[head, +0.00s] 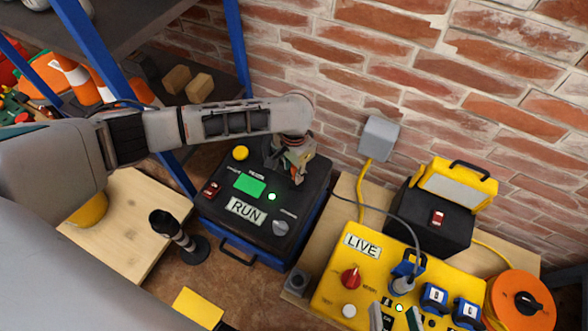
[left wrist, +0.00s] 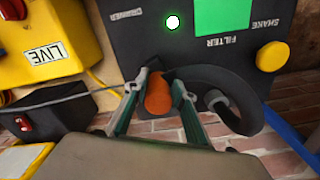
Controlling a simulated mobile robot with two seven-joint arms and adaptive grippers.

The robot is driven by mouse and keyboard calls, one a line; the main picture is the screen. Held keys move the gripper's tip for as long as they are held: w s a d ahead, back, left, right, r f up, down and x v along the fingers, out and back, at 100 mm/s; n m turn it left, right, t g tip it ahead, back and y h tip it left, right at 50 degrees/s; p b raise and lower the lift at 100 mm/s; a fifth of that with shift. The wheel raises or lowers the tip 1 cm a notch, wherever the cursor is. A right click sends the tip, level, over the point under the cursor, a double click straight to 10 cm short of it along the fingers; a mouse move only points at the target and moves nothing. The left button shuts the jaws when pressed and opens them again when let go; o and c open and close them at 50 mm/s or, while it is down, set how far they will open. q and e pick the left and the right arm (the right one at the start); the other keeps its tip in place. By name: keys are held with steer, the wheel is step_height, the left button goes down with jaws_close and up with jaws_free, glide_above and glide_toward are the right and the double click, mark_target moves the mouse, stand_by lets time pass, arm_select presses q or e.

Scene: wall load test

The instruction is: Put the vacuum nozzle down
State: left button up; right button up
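My left gripper (head: 297,172) comes in from the left over the black vacuum unit marked RUN (head: 222,222). In the left wrist view its two fingertips (left wrist: 160,92) stand on either side of an orange rounded piece (left wrist: 157,95), which looks like the vacuum nozzle's grip, and appear closed on it. A black curved hose (left wrist: 245,95) loops beside it. The nozzle's far end is hidden. My right gripper (head: 393,310) shows only as two separated fingertips at the bottom edge, over the yellow panel, with nothing seen between them.
The yellow LIVE panel (head: 335,285) has a red knob and blue sockets. A black tube stand (head: 180,235) is left of the vacuum unit, near a wooden board (head: 125,235). A brick wall closes the back.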

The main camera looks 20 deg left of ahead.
arm_select(q)
steer(key=shift+o, duration=1.3)
steer(key=shift+r, duration=0.45)
steer(key=r+p, duration=0.1)
steer(key=r, duration=0.2)
steer(key=shift+w+r+p, duration=0.3)
steer(key=shift+w+p, duration=0.05)
steer(key=shift+p, duration=0.05)
step_height(320, 180, up, 7)
steer(key=p, duration=0.3)
steer(key=shift+s+d+f, duration=0.1)
steer(key=shift+s+f, duration=0.05)
steer(key=shift+s+r+p, duration=0.1)
steer(key=shift+r+p, duration=0.4)
steer(key=shift+r, duration=0.1)
steer(key=shift+s, duration=0.1)
arm_select(e)
steer(key=d+n, duration=0.1)
steer(key=d+f+n+h, duration=0.1)
steer(key=d, duration=0.1)
steer(key=s+d+f+g, duration=0.1)
steer(key=d, duration=0.1)
steer(key=shift+d+n, duration=0.2)
steer(key=shift+n, duration=0.2)
